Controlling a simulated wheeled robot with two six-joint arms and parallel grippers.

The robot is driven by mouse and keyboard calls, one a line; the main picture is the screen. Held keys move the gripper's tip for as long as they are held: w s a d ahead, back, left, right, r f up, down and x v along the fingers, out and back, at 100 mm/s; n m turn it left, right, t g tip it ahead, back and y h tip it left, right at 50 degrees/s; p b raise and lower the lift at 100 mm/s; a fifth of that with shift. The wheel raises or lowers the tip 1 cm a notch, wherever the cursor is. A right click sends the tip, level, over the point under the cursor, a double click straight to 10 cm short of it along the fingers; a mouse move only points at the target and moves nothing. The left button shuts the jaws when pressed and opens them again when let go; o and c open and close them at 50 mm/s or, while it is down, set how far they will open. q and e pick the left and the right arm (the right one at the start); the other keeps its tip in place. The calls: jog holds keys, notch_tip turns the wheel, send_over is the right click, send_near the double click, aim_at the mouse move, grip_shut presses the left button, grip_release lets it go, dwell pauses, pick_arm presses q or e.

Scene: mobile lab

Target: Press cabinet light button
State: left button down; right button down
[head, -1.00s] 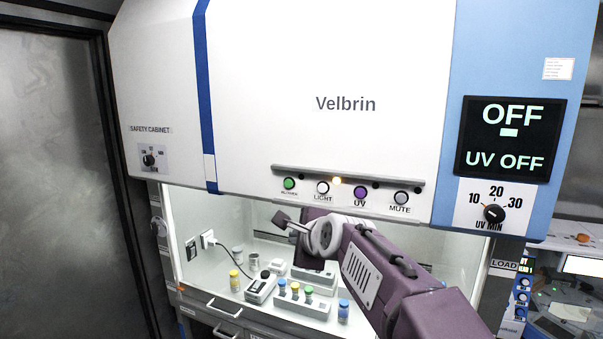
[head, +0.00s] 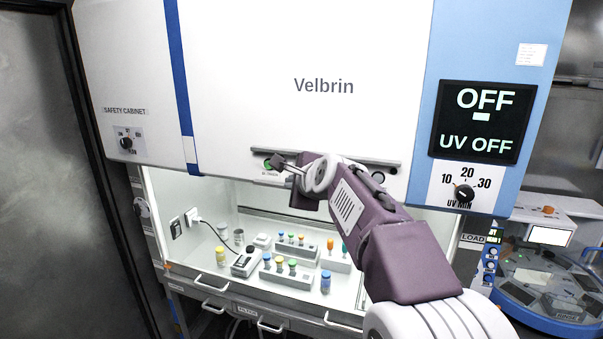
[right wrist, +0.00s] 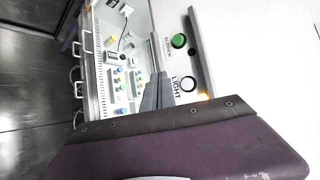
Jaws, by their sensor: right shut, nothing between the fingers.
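The white round LIGHT button (right wrist: 187,84) shows in the right wrist view on the cabinet's button strip. In the head view my right arm hides it. The green button (head: 269,163) beside it also shows in the right wrist view (right wrist: 179,41). My right gripper (head: 281,161) is shut and empty, in front of the strip near the green button. In the right wrist view its narrow grey fingers (right wrist: 157,91) appear beside the LIGHT label. I cannot tell whether they touch the panel. The left gripper is out of view.
The safety cabinet (head: 290,50) has a display (head: 486,120) reading OFF and UV OFF, with a UV MIN knob (head: 464,193) below. Vials and racks (head: 286,277) stand inside the open cabinet. A centrifuge-like device (head: 540,285) is at right.

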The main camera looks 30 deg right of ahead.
jog(key=w+d, duration=0.1)
jog(key=d, duration=0.1)
jog(key=w+d, duration=0.2)
jog(key=shift+w+p, duration=0.25)
jog(key=shift+p, duration=0.05)
jog(key=shift+w+d, duration=0.1)
jog(key=shift+d, duration=0.05)
dwell(1.7)
jog(key=shift+w+d, duration=0.2)
jog(key=shift+d, duration=0.05)
jog(key=shift+w+d+p, duration=0.3)
jog(key=shift+d+p, duration=0.05)
jog(key=shift+p, duration=0.05)
dwell(0.8)
jog(key=shift+a, duration=0.1)
dwell(0.3)
jog(key=shift+s+a, duration=0.6)
